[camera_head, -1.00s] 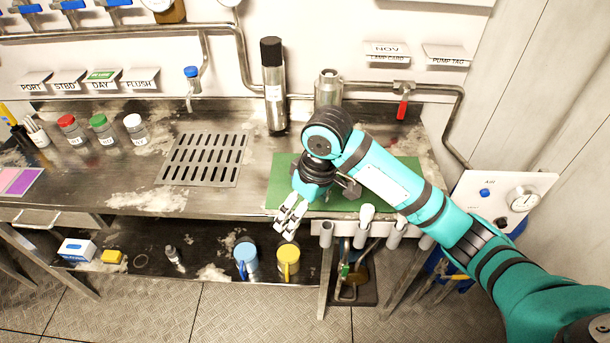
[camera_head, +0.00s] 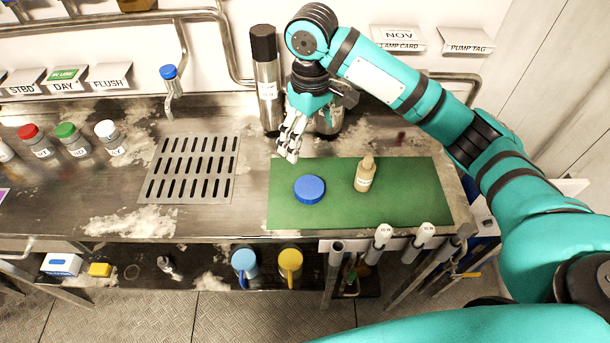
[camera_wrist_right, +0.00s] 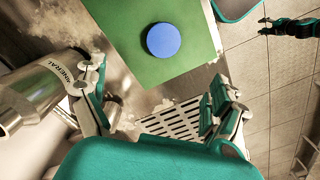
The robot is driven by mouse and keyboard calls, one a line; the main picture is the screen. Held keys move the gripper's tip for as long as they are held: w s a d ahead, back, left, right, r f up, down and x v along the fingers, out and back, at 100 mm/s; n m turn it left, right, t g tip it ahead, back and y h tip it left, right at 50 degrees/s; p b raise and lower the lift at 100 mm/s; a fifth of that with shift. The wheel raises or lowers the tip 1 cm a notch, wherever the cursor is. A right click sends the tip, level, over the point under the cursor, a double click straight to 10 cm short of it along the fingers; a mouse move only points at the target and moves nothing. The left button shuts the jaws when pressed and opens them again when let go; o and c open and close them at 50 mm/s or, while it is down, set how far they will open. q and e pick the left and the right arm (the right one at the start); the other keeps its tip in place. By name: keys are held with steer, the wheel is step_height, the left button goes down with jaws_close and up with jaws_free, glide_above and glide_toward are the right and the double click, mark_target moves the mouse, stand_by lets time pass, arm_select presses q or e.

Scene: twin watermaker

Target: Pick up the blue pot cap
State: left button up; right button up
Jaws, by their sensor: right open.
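The blue pot cap (camera_head: 309,189) is a flat round disc lying on the left part of the green mat (camera_head: 410,205). It also shows in the right wrist view (camera_wrist_right: 163,40), beyond the fingertips. My right gripper (camera_head: 289,150) is open and empty, above the back left edge of the mat, behind the cap and apart from it. In the right wrist view its two fingers (camera_wrist_right: 158,98) are spread wide with nothing between them. My left gripper does not show clearly in the head view.
A small tan bottle (camera_head: 365,174) stands on the mat right of the cap. A tall steel cylinder with a dark top (camera_head: 266,85) stands close behind my right gripper. A slotted drain grate (camera_head: 191,170) lies to the left. Capped jars (camera_head: 73,141) stand further left.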

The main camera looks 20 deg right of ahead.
steer(key=p, duration=0.1)
glide_toward(309, 187)
steer(key=shift+s+d+f, duration=0.1)
steer(key=shift+d, duration=0.1)
steer(key=f, duration=0.3)
steer(key=shift+w+p, duration=0.2)
steer(key=shift+p, duration=0.2)
steer(key=shift+f+p, duration=0.3)
steer(key=shift+f, duration=0.45)
step_height(309, 187, down, 4)
steer(key=shift+s+a+r+p, duration=0.1)
steer(key=shift+a+r+p, duration=0.05)
steer(key=shift+p, duration=0.4)
steer(key=shift+f, duration=0.4)
steer(key=c, duration=1.2)
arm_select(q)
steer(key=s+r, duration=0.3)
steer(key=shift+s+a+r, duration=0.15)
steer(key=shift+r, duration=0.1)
